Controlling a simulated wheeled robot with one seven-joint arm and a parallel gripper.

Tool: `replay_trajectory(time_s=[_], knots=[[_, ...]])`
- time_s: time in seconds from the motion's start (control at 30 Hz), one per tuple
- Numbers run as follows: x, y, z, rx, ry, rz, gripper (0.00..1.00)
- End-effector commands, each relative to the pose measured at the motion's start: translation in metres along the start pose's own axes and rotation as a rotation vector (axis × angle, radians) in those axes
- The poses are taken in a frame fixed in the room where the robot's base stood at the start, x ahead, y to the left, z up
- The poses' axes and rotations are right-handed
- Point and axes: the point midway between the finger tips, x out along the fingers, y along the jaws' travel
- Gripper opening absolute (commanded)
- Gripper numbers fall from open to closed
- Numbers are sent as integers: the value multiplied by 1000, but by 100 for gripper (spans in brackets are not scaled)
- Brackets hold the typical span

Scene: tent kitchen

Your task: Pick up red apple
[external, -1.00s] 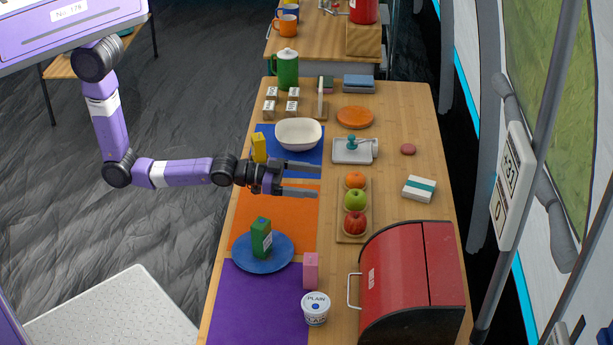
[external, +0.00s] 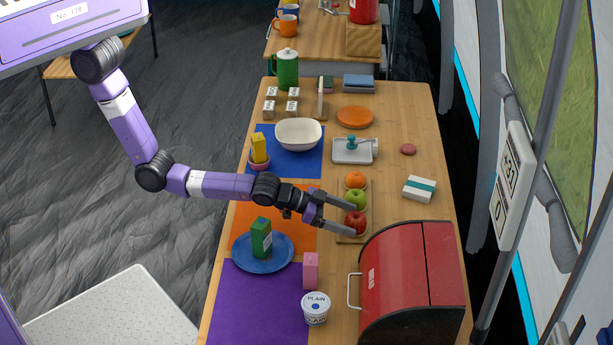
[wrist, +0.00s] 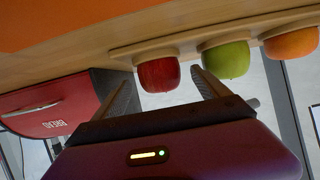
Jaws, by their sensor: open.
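The red apple (external: 355,223) sits at the near end of a small wooden tray (external: 343,239), in line with a green apple (external: 354,200) and an orange (external: 355,180). My gripper (external: 351,219) is open and empty, its fingers pointing right toward the red apple. In the wrist view the red apple (wrist: 159,74) lies ahead between the two spread fingers (wrist: 165,88), with the green apple (wrist: 227,59) just beyond one finger. I cannot tell whether either finger touches the fruit.
A red bread box (external: 395,285) stands close on the near right. A blue plate with a green carton (external: 261,238), a pink block (external: 310,270) and a yogurt tub (external: 315,309) are nearer. A white bowl (external: 298,134) is farther back.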

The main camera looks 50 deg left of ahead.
Motion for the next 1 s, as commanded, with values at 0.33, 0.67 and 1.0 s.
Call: replay_trajectory(time_s=[0.33,0.67,1.0], knots=[[30,0,1,0,0,0,85],[30,0,1,0,0,0,64],[30,0,0,0,2,0,15]])
